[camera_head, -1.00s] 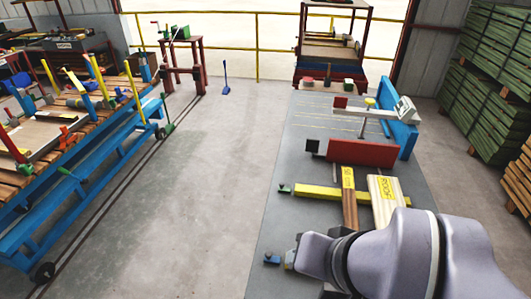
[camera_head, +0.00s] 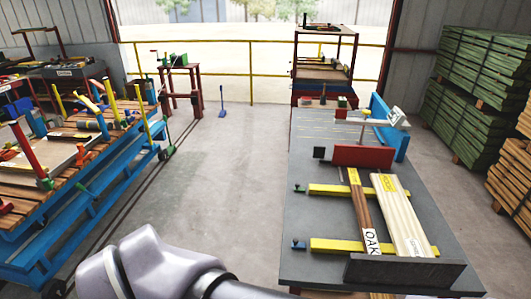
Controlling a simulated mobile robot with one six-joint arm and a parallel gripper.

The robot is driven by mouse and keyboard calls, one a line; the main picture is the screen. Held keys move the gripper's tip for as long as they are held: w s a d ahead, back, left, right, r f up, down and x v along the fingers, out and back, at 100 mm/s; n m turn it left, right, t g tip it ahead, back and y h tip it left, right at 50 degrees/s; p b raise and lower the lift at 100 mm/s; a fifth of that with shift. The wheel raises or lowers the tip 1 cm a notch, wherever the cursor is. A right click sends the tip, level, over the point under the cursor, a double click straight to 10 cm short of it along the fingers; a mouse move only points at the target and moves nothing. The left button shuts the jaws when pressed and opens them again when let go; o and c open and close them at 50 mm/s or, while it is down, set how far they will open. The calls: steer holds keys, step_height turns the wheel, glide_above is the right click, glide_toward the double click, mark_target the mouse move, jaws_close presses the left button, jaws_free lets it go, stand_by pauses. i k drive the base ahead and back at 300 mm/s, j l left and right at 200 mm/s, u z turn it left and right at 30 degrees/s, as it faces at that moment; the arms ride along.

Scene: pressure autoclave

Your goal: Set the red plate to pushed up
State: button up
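The red plate (camera_head: 375,156) is a long, low, upright panel across the grey worktable (camera_head: 300,240) on the right in the head view. A black block (camera_head: 319,153) sits at its left end, and a blue upright panel (camera_head: 393,137) stands behind its right end. Two boards, one dark and labelled OAK (camera_head: 366,220) and one pale (camera_head: 402,215), lie in front of it, their far ends close to it. Only pale links of my arm show, at the lower left, well apart from the plate. My gripper is not in view.
Yellow bars (camera_head: 335,244) lie under the boards, and a dark grey bar (camera_head: 405,272) crosses the near table end. A white-topped fixture (camera_head: 383,118) stands behind the plate. A blue cart (camera_head: 85,190) fills the left.

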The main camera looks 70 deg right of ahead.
mark_target(361, 156)
steer(key=i+z, duration=0.35)
steer(key=i+j+z, duration=0.2)
steer(key=i+z, duration=0.15)
steer(key=i+j+z, duration=0.35)
steer(key=i+l+z, duration=0.25)
steer(key=z, duration=0.25)
steer(key=i+l+z, duration=0.2)
steer(key=i+z, duration=0.15)
steer(key=z, duration=0.15)
steer(key=i+l+z, duration=0.1)
steer(key=i+z, duration=0.2)
steer(key=z, duration=0.15)
steer(key=i+j+z, duration=0.1)
steer(key=i+z, duration=0.25)
steer(key=z, duration=0.15)
steer(key=i+j+z, duration=0.2)
steer(key=z, duration=0.3)
steer(key=i+j+z, duration=0.35)
steer(key=z, duration=0.15)
steer(key=i+l+z, duration=0.25)
steer(key=i+z, duration=0.15)
steer(key=i, duration=0.15)
